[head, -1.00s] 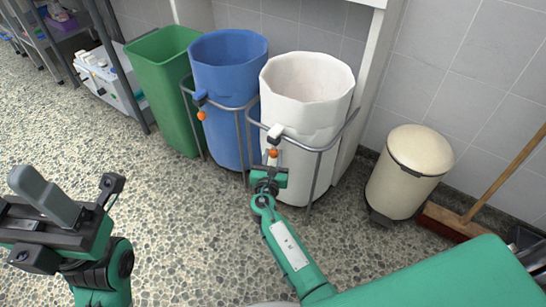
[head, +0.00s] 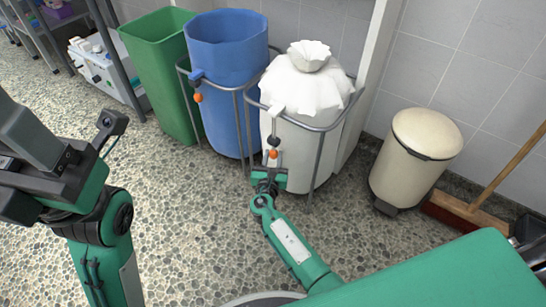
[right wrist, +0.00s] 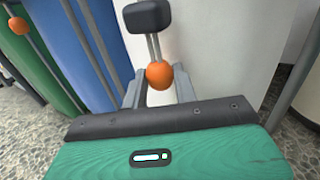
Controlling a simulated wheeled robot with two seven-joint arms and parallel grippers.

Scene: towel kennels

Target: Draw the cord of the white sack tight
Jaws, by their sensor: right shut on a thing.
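The white sack (head: 300,82) hangs in a wire frame on the right of the row. Its top is gathered into a closed, puckered neck (head: 309,55). An orange bead (head: 273,154) hangs on the cord below a cord lock (head: 277,111) at the sack's front. My right gripper (head: 270,165) is shut on the bead, in front of the sack. In the right wrist view the bead (right wrist: 160,74) sits between the fingertips, with two taut cord strands running up to the dark lock (right wrist: 148,16). My left gripper (head: 35,145) is raised at the left, apart from everything; its jaw opening is unclear.
A blue sack (head: 226,80) stands open in its frame beside the white one, with a green bin (head: 160,75) left of it. A cream pedal bin (head: 415,155) and a broom (head: 470,212) stand at the right. The pebbled floor in front is clear.

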